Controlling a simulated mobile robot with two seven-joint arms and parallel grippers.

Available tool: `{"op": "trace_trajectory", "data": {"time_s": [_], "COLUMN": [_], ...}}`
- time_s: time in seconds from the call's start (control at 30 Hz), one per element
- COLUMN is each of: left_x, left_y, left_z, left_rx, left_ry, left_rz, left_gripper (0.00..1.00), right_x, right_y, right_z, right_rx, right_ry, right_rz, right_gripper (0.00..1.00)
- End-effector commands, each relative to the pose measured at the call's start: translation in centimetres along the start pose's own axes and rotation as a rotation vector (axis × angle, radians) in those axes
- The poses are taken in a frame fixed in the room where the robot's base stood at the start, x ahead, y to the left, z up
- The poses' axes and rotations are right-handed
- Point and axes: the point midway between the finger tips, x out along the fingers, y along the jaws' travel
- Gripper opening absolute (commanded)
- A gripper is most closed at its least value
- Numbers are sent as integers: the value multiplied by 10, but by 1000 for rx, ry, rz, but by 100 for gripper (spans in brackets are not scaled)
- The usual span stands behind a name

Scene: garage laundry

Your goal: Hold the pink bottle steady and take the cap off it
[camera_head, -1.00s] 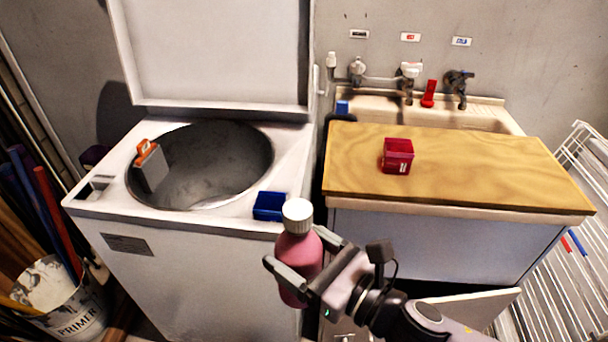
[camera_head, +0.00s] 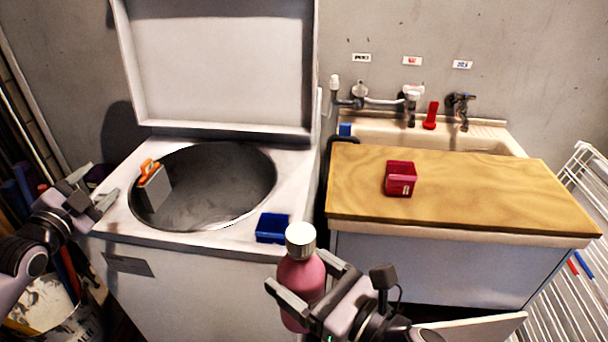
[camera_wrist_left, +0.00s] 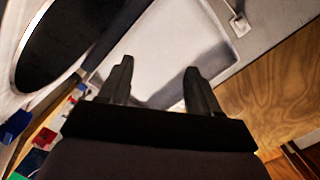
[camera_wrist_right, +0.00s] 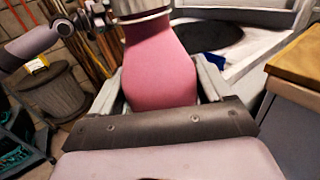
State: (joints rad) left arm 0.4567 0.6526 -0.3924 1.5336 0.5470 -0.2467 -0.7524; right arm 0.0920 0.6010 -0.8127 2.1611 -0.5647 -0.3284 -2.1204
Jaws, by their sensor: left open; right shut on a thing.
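The pink bottle (camera_head: 300,277) stands upright in the head view, with its whitish cap (camera_head: 300,240) on top. My right gripper (camera_head: 296,282) is shut on the bottle's body and holds it in the air in front of the washer. In the right wrist view the pink bottle (camera_wrist_right: 160,70) fills the space between the fingers, and the lower edge of the cap (camera_wrist_right: 140,8) shows at the top. My left gripper (camera_head: 98,200) is open and empty at the washer's left side, well apart from the bottle. Its open fingers also show in the left wrist view (camera_wrist_left: 157,85).
The open washer (camera_head: 128,230) holds a grey thing with an orange clip (camera_head: 153,187) at its drum rim. A blue box (camera_head: 272,228) sits on its front right corner. A red box (camera_head: 400,178) sits on the wooden board (camera_head: 480,195). A drying rack (camera_head: 585,230) stands at right.

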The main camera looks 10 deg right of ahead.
Motion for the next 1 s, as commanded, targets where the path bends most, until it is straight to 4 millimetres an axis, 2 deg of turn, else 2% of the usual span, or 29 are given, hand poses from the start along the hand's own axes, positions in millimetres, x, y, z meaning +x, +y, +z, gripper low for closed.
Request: {"op": "trace_trajectory", "data": {"time_s": [0.03,0.13,0.23,0.33,0.43,0.5,0.67,0.87,1.0], "left_x": [6,17,30,45,61,68,69,46,13], "left_y": [-25,-58,-76,-78,-62,-44,-1,51,84], "left_z": [-5,-16,-34,-62,-102,-132,-200,-283,-335], "left_rx": [40,110,173,238,319,387,555,820,1056], "left_ry": [6,12,16,32,70,109,227,424,596], "left_rz": [-23,-42,-25,38,148,240,441,683,853], "left_gripper": [63,63,63,63,63,63,63,63,63], "right_x": [0,0,0,0,0,0,0,0,0], "right_y": [0,0,0,0,0,0,0,0,0], "right_z": [2,2,2,2,2,2,2,2,2], "right_rx": [-1,-1,-1,-1,-1,-1,-1,-1,-1], "right_ry": [-5,-5,-5,-5,-5,-5,-5,-5,-5], "right_rz": [1,1,1,1,1,1,1,1,1], "right_gripper": [0,0,0,0,0,0,0,0,0]}}
